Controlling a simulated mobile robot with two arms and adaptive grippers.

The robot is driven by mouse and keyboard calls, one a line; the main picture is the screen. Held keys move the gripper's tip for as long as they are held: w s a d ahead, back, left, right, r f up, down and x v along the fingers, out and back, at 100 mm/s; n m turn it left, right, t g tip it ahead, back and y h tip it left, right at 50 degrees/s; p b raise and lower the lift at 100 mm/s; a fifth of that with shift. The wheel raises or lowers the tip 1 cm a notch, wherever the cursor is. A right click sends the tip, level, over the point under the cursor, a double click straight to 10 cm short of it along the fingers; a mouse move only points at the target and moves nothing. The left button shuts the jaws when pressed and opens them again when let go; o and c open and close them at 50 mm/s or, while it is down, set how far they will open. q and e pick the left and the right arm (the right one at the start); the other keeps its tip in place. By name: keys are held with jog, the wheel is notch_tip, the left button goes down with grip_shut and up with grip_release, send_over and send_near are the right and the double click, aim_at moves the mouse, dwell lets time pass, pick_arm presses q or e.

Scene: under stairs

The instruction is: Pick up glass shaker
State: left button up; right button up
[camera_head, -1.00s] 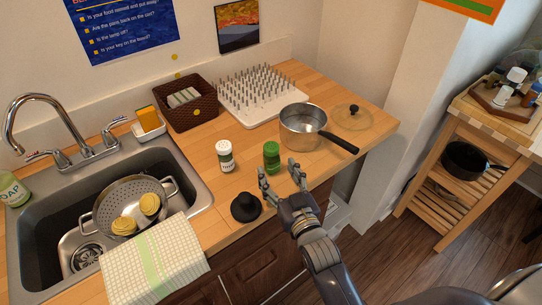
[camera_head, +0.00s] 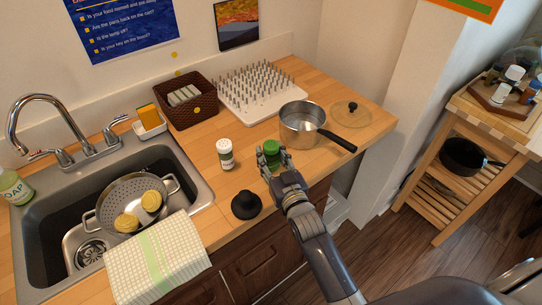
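A small shaker with a green top (camera_head: 271,147) stands on the wooden counter, left of the steel saucepan. My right gripper (camera_head: 273,160) is at this green shaker, with a finger on either side of it. The gripper hides the shaker's lower part. I cannot tell whether the fingers touch it. A second shaker, with a white cap and a dark label (camera_head: 225,154), stands upright to the left, apart from the gripper. Which of the two is glass is not clear from here. My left gripper is not in view.
A steel saucepan (camera_head: 298,126) stands just behind the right gripper, its black handle pointing right. A black cone-shaped object (camera_head: 245,205) is near the counter's front edge. A white drying rack (camera_head: 262,110), a brown basket (camera_head: 187,105) and the sink (camera_head: 190,176) lie behind and left.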

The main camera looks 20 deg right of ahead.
aim_at(274, 153)
jog(key=c, duration=0.4)
jog(key=shift+o, duration=0.2)
jog(key=shift+r, duration=0.1)
jog(key=shift+r, duration=0.55)
notch_tip(274, 153, up, 2)
jog(key=shift+r+b, duration=0.15)
jog(key=shift+b, duration=0.3)
jog(key=s+r+b, duration=0.1)
jog(key=s+b, duration=0.2)
jog(key=s, duration=1.3)
jog(key=shift+a+r, duration=0.2)
jog(key=shift+a, duration=0.1)
